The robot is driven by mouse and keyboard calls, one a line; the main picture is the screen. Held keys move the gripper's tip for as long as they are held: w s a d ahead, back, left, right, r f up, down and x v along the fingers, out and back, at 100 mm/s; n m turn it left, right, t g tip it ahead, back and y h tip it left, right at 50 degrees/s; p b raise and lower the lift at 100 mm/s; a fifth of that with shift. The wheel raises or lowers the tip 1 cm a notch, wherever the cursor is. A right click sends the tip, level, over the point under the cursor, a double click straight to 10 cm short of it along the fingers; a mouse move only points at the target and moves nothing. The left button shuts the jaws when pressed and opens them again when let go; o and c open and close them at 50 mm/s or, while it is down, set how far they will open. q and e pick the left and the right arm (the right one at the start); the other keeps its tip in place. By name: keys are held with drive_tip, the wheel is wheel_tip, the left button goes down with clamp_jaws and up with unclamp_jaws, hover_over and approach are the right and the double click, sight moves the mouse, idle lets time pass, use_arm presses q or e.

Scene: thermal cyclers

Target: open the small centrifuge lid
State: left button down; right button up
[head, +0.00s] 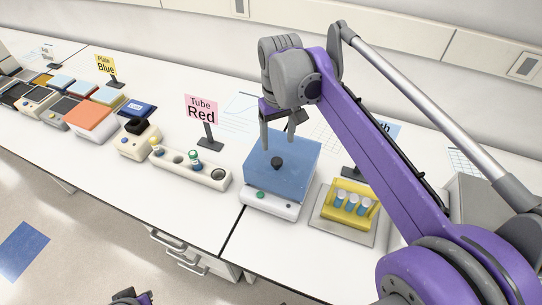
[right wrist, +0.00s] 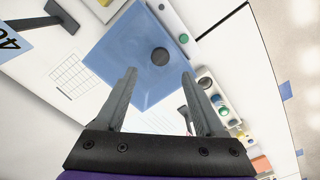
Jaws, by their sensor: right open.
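The small centrifuge (head: 268,205) is a white box with a green button on its front. Its blue see-through lid (head: 290,178) lies over the top and looks closed. A dark round knob (head: 277,163) shows at the lid's middle; it also shows in the right wrist view (right wrist: 160,56). My right gripper (head: 278,138) is open and empty, pointing down above the lid, apart from the knob. In the right wrist view the lid (right wrist: 125,60) lies beyond the open fingers (right wrist: 160,74). A dark and purple part of my left arm (head: 130,297) shows at the bottom edge; its jaws are unclear.
A yellow tube rack (head: 350,215) stands close right of the centrifuge. A long white holder (head: 205,177) with round wells stands left of it, with a "Tube Red" sign (head: 201,110) behind. More small devices line the bench at far left.

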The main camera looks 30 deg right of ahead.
sight(277, 161)
wheel_tip(277, 161, down, 8)
drive_tip(key=shift+f+b, duration=0.1)
drive_tip(key=shift+b, duration=0.2)
drive_tip(key=shift+c, duration=0.2)
clamp_jaws()
idle(1.2)
